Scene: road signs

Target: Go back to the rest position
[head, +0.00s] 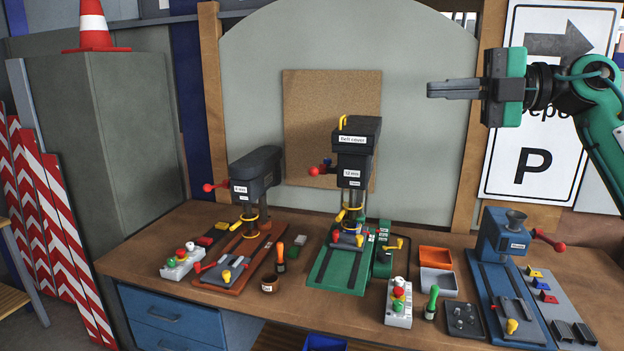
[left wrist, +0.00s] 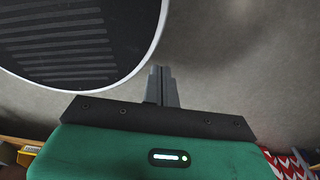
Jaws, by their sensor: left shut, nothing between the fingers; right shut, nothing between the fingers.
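My right gripper (head: 453,89) is at the upper right of the head view, in front of the grey back panel and left of the parking sign. Its fingers point left, pressed together with nothing between them. It is well above the workbench and touches nothing there. My left gripper (left wrist: 163,84) shows only in the left wrist view. Its two fingers are together and empty, with a grey, blurred surface behind them. The left arm does not show in the head view.
The wooden workbench (head: 190,228) carries a small drill press (head: 255,175), a larger green-based one (head: 355,150) and a blue machine (head: 503,238). Bins and control boxes stand between them. A grey cabinet (head: 110,150) with a traffic cone (head: 94,28) is at left. The parking sign (head: 530,165) is at right.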

